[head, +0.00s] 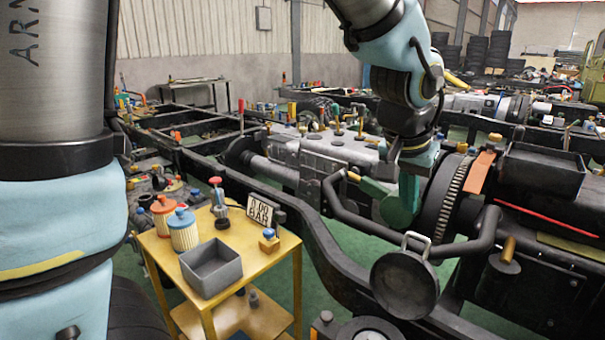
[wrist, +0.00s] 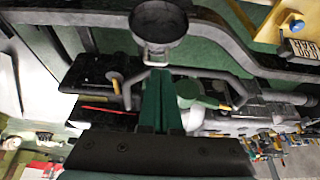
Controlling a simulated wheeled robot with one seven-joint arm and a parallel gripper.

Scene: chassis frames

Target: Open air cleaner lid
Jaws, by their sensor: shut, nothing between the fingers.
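The air cleaner appears to be the round dark drum with a flat lid (head: 404,287) at the lower right of the head view. A pale metal loop handle (head: 416,243) stands at its upper edge. The lid looks closed. In the wrist view the lid (wrist: 158,18) is at the top centre, with the handle (wrist: 154,55) just below it. My gripper (head: 409,205) has green fingers pointing down, above and behind the handle, apart from it. In the wrist view my gripper (wrist: 160,72) is shut and empty, its tips near the handle in the picture.
A dark bent pipe (head: 470,245) runs right behind the handle. A green rounded part (head: 374,188) lies just left of my fingers. A ribbed dark drum (head: 440,205) stands to their right. A yellow table (head: 250,265) with a grey bin (head: 211,268) stands left.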

